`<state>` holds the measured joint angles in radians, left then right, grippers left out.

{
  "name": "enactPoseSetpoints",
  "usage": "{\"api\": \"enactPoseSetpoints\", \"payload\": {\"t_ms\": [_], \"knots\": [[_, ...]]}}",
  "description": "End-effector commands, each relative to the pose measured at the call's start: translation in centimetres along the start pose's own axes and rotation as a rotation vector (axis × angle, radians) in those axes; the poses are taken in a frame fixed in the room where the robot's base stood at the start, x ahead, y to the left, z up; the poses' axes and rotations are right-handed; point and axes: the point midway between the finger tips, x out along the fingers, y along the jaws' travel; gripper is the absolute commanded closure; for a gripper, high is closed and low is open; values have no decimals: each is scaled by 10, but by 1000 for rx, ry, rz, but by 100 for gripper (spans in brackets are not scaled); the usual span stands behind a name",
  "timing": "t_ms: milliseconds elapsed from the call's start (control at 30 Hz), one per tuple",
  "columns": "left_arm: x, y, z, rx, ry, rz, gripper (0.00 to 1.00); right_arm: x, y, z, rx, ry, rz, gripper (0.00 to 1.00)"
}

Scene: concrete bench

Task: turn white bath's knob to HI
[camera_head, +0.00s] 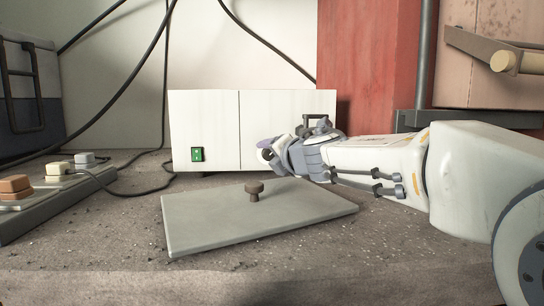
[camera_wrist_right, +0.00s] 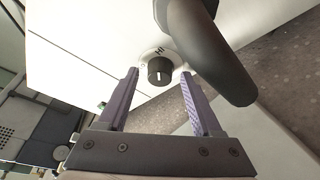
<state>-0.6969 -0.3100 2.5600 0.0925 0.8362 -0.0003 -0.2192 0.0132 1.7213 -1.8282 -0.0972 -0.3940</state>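The white bath (camera_head: 205,115) is a white box at the back of the bench, with a green switch (camera_head: 197,154) low on its front. Its black round knob (camera_wrist_right: 160,71) shows in the right wrist view, with a pale pointer mark on it and the letters HI (camera_wrist_right: 160,51) printed beside it. My right gripper (camera_wrist_right: 159,76) is open, its two purple-grey fingers on either side of the knob; I cannot tell whether they touch it. My left gripper is not in view.
A grey flat plate (camera_head: 210,220) with a brown grip (camera_head: 254,189) lies in front of the bath. A dark curved tube (camera_wrist_right: 215,50) is close to my right fingers. A power strip (camera_head: 45,207) with plugs lies at left; black cables hang behind.

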Motion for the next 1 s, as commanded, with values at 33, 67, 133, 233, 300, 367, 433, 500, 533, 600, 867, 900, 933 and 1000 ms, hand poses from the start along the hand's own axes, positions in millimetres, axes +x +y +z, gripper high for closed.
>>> {"api": "enactPoseSetpoints", "payload": {"t_ms": [33,67,133,233,300,367,433,500,533,600,867,900,933,1000], "knots": [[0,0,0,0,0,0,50,0,0,0,0,0,0,32],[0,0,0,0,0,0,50,0,0,0,0,-1,0,32],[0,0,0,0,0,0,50,0,0,0,-1,-1,0,32],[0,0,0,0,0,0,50,0,0,0,-1,-2,0,32],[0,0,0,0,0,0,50,-1,0,1,-1,-2,0,32],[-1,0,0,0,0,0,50,-5,1,1,-1,-3,0,32],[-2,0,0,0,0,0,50,-13,1,2,0,-3,1,32],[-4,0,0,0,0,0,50,-25,2,2,0,-4,1,32],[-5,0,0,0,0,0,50,-31,2,2,0,-4,1,32],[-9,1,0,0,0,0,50,-46,3,3,0,-4,1,32],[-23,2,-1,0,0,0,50,-92,3,2,-1,-3,0,32],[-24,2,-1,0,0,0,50,-96,2,2,0,-2,0,32],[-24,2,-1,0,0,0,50,-99,2,2,0,-2,0,32],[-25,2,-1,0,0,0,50,-102,1,0,0,-1,-1,32]]}}
